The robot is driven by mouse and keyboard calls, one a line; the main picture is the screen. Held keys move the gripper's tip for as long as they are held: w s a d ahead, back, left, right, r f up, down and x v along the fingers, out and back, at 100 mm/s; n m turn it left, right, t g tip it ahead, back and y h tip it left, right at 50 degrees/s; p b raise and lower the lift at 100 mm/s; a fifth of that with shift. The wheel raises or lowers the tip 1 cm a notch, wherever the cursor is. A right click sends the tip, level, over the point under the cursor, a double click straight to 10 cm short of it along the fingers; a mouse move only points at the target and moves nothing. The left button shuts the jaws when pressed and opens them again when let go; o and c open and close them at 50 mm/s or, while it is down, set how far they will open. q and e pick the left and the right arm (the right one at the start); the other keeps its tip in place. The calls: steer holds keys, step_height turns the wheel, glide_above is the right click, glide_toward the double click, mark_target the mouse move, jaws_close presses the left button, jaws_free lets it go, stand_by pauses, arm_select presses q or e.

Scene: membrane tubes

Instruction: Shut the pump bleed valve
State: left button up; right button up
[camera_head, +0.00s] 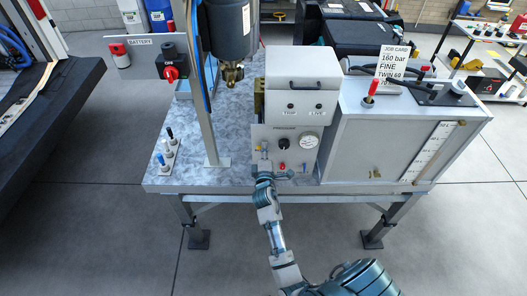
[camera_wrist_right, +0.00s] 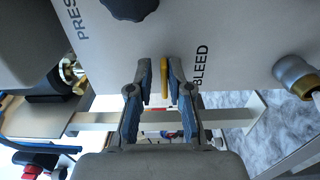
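The bleed valve has a narrow yellow lever (camera_wrist_right: 164,77) on a pale panel, beside the printed word BLEED (camera_wrist_right: 200,66) in the right wrist view. My right gripper (camera_wrist_right: 161,75) has its two fingers apart, one on each side of the lever. The lever looks nearer the right-hand finger in that view; I cannot tell whether it touches. In the head view my right gripper (camera_head: 265,174) is at the lower left of the pump's front panel (camera_head: 262,133), hiding part of it. My left gripper is not in view.
A dark pressure knob (camera_head: 284,143), a round gauge (camera_head: 308,141) and a red knob (camera_head: 283,166) are on the same panel. A brass-coloured fitting (camera_wrist_right: 294,76) is at the right in the wrist view. A grey tank (camera_head: 375,145) stands right of the pump.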

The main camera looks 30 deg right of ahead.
steer(key=shift+o, duration=0.2)
steer(key=shift+w+d+f, duration=0.2)
steer(key=shift+d+f, duration=0.05)
steer(key=shift+d, duration=0.1)
steer(key=v, duration=1.2)
